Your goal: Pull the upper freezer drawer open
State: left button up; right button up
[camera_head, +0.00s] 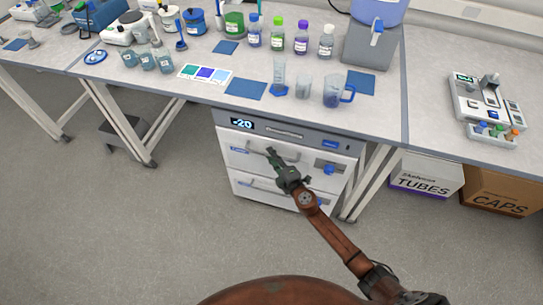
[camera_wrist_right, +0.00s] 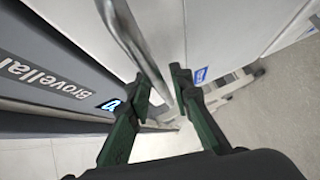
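The freezer (camera_head: 230,119) stands under the bench, with a "-20" display on its top strip. Its upper drawer (camera_head: 237,158) looks closed, its front about level with the lower drawer (camera_head: 243,189). The upper drawer's bar handle (camera_head: 253,150) is partly covered by my right gripper (camera_head: 270,153) in the head view. In the right wrist view, my right gripper (camera_wrist_right: 161,79) has its fingers apart, with the metal handle bar (camera_wrist_right: 135,43) passing between the fingertips. I cannot tell whether either finger touches the bar. My left gripper is not in view.
The bench top (camera_head: 195,92) above the freezer holds bottles, beakers and a blue jug (camera_head: 332,92). A bench leg (camera_head: 368,185) stands just right of the freezer. Boxes labelled TUBES (camera_head: 425,170) and CAPS (camera_head: 500,188) lie further right. The floor before the freezer is clear.

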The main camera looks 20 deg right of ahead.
grip_shut()
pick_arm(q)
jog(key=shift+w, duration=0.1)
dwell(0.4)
